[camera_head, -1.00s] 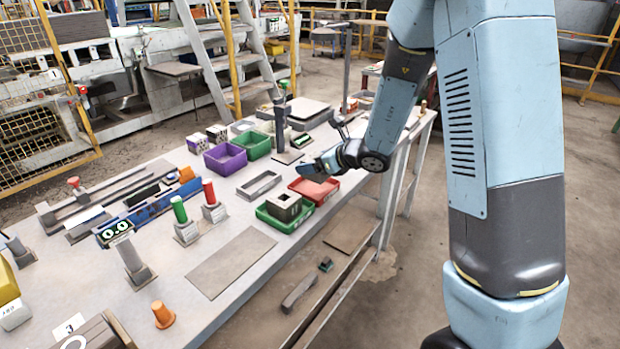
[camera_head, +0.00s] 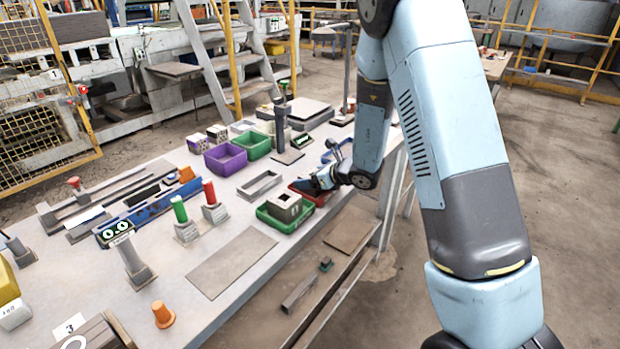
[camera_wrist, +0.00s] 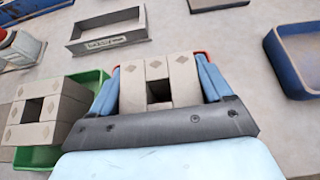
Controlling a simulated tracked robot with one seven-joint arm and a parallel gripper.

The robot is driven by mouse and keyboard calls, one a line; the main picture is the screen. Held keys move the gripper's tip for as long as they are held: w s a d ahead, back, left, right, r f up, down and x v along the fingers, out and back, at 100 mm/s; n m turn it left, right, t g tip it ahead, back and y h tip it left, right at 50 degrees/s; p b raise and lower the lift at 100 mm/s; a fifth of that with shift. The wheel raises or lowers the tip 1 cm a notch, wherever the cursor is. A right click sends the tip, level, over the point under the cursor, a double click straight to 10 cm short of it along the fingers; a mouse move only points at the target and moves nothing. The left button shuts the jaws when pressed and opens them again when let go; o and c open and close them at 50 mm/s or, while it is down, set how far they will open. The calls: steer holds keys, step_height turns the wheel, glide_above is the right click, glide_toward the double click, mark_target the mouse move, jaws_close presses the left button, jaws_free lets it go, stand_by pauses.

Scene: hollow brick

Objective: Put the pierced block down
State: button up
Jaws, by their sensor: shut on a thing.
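My gripper (camera_wrist: 157,78) is shut on a grey pierced block (camera_wrist: 131,92) with a square hole, its blue fingers on either side. In the head view my gripper (camera_head: 314,184) is low over the red tray (camera_head: 322,199) and hides much of it; the held block cannot be made out there. A strip of the red tray's rim (camera_wrist: 201,54) shows behind the block in the wrist view. Whether the block touches the tray floor cannot be told. A second pierced block (camera_wrist: 38,112) sits in the green tray (camera_wrist: 92,77) to the left.
A grey open frame (camera_head: 260,185) lies beyond the green tray. Purple (camera_head: 225,158) and green (camera_head: 252,146) bins stand farther back. A blue tray (camera_wrist: 284,72) is at right in the wrist view. A flat grey plate (camera_head: 231,262) lies nearer on the table.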

steer(key=o, duration=1)
steer(key=shift+r, duration=0.1)
steer(key=v, duration=1.2)
steer(key=s+r+n+g, duration=0.5)
steer(key=s+r+n, duration=0.9)
steer(key=s, duration=0.1)
steer(key=s+d+r+n+t+h, duration=0.1)
steer(key=s+d+r+n+h, duration=0.3)
steer(key=s+d, duration=0.3)
steer(key=s+d+r+n+t+h, duration=0.2)
steer(key=s+d+r+n+h, duration=0.2)
steer(key=s+d+n+h, duration=0.1)
steer(key=s+d+n, duration=0.1)
steer(key=s+n, duration=0.1)
steer(key=shift+d+n+h, duration=0.3)
steer(key=shift+d, duration=0.1)
